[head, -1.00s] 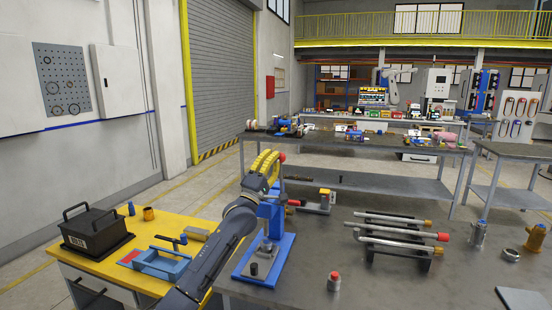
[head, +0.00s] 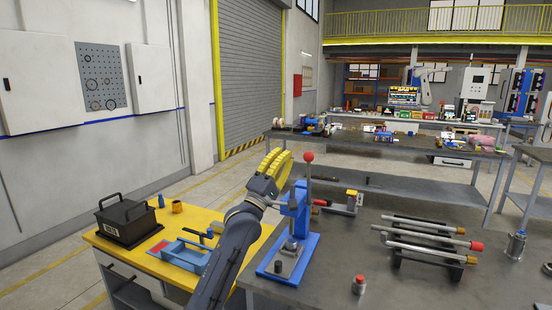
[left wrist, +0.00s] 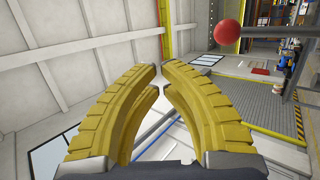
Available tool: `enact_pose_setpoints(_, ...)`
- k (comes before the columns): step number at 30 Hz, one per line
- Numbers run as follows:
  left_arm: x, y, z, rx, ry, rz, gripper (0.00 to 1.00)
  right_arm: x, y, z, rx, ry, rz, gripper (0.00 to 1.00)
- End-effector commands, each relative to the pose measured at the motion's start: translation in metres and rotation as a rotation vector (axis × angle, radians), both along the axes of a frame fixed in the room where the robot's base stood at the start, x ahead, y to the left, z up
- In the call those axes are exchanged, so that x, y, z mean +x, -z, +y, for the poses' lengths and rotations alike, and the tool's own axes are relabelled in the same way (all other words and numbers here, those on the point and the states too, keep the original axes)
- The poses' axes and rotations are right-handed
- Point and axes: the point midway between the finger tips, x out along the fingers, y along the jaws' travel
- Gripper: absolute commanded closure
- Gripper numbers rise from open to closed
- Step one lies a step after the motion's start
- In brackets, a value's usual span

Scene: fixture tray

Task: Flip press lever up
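The blue press (head: 301,222) stands near the left end of the grey table. Its lever (head: 308,171) points straight up, with a red ball knob (head: 308,157) on top. In the left wrist view the knob (left wrist: 228,31) is at the upper right, outside my fingers. My left gripper (head: 285,155), with yellow curved fingers, is just left of the knob and apart from it. In the left wrist view its fingertips (left wrist: 159,69) almost meet, with only a narrow gap and nothing between them. My right gripper is not in view.
A rack of metal rods (head: 425,241) is to the right. A red-capped piece (head: 359,285) stands in front. A yellow table (head: 139,260) at left holds a black box (head: 127,222) and a blue tray (head: 184,258).

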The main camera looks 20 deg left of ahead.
Motion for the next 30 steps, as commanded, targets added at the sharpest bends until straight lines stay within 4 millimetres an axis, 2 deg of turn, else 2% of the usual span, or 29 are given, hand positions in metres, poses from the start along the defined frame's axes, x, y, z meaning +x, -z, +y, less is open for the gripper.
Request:
enact_pose_setpoints(3, -0.015, -0.003, 0.004, -0.002, 0.0, -0.001, 1.0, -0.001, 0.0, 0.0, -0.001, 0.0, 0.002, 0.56)
enact_pose_setpoints(10, -0.032, -0.006, 0.008, -0.001, 0.001, 0.0, 1.0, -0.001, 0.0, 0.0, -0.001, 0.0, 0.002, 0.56)
enact_pose_setpoints(27, -0.035, -0.006, 0.009, 0.0, 0.0, 0.002, 1.0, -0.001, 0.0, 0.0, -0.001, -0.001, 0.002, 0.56)
enact_pose_setpoints(30, -0.035, 0.0, 0.008, 0.015, -0.008, 0.01, 1.0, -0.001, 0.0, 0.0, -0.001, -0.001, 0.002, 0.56)
